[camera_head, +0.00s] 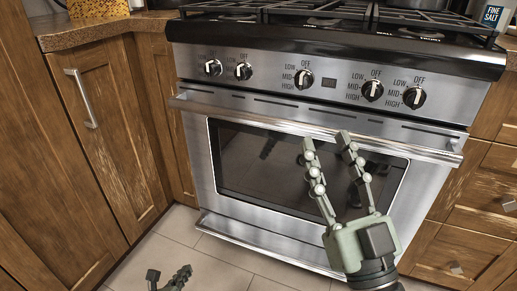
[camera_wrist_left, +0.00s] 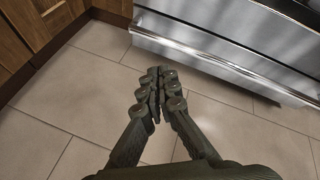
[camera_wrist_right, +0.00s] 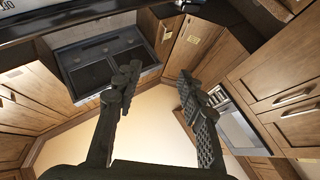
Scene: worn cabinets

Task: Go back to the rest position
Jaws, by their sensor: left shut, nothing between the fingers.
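My left gripper (camera_head: 168,278) is low at the bottom left of the head view, above the tiled floor, with only its finger ends showing. In the left wrist view its fingers (camera_wrist_left: 160,74) come together at the tips with nothing between them. My right gripper (camera_head: 327,143) is in front of the oven door, pointing up, with its two fingers spread apart. In the right wrist view the fingers (camera_wrist_right: 158,77) are also apart and the space between them is empty.
A steel oven (camera_head: 330,117) with a row of knobs and a long handle (camera_head: 235,114) stands ahead, close to my right gripper. Worn wooden cabinets stand at left (camera_head: 115,150) and right (camera_head: 482,205). The tiled floor (camera_wrist_left: 85,110) under my left gripper is clear.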

